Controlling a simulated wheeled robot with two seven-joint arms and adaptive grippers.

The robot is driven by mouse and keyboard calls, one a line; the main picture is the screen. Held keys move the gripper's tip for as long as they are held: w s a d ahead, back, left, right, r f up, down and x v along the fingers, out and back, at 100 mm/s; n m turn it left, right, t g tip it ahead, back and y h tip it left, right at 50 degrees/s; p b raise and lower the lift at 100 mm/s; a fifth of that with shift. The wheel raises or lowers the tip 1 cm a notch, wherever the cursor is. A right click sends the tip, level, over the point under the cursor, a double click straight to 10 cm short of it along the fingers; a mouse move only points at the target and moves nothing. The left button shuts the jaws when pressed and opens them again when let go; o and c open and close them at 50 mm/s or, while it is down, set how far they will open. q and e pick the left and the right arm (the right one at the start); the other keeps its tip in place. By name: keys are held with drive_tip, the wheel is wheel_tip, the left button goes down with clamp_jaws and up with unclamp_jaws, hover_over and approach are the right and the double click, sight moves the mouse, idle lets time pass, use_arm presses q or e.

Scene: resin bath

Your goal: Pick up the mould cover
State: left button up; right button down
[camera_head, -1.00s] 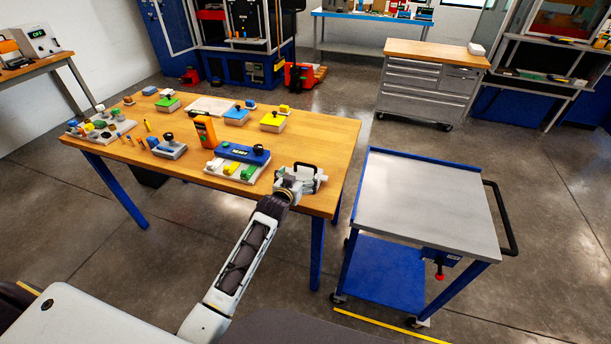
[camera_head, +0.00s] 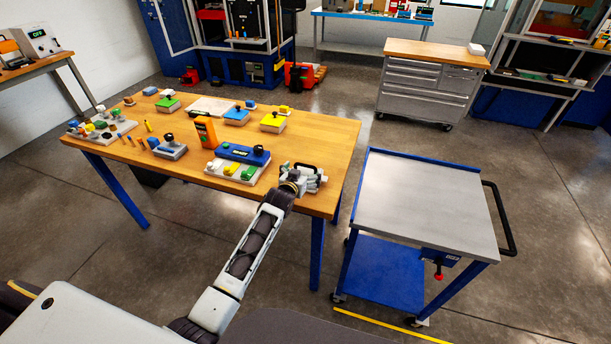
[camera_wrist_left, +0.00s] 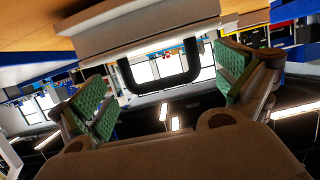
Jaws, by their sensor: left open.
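The mould cover is a pale slab (camera_wrist_left: 135,25) in the left wrist view, with a black U-shaped handle (camera_wrist_left: 165,84). The handle lies between the two green-padded fingers of my left gripper (camera_wrist_left: 168,92), with a gap on both sides. In the head view the dark handle (camera_head: 308,167) shows at the right front of the wooden table, and my left gripper (camera_head: 303,180) is right at it, hiding most of the cover. The gripper is open and holds nothing. My right gripper is not in view.
Beside the cover stands a pale tray with a blue block (camera_head: 243,154) and coloured pieces. A cart with an empty grey top (camera_head: 425,205) stands to the right.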

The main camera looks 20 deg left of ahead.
use_arm(q)
drive_tip(key=shift+x, duration=0.85)
drive_tip(key=c, duration=1.6)
drive_tip(key=shift+r, duration=0.15)
